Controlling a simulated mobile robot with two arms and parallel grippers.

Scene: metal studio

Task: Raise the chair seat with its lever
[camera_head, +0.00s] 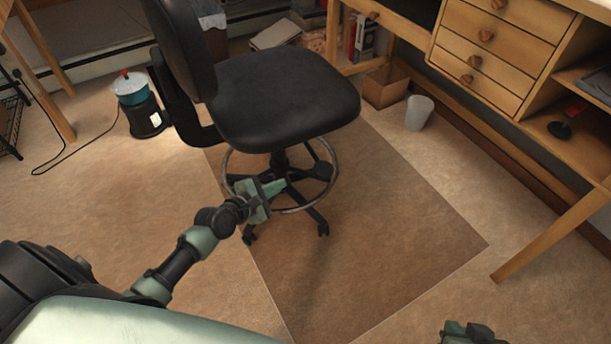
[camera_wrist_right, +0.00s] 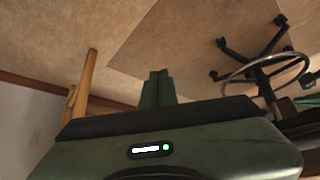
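The black office chair (camera_head: 285,95) has a padded seat and a backrest (camera_head: 183,45) on its left side. Its central column stands below the seat, inside a metal foot ring (camera_head: 318,203). I cannot make out the seat lever. My left gripper (camera_head: 272,190) is below the seat, near the front left of the foot ring and column; its finger gap is unclear. My right gripper (camera_head: 466,333) is low at the right, away from the chair. In the right wrist view its fingers (camera_wrist_right: 157,88) are together and empty. The chair's foot ring (camera_wrist_right: 262,68) shows there too.
A brown mat (camera_head: 400,240) lies under the chair. A wooden desk with drawers (camera_head: 490,60) stands at the right, its leg (camera_head: 550,235) reaching the floor. A bin (camera_head: 419,112) and cardboard box (camera_head: 385,88) are behind. A teal-and-black device (camera_head: 138,105) with a cord stands left.

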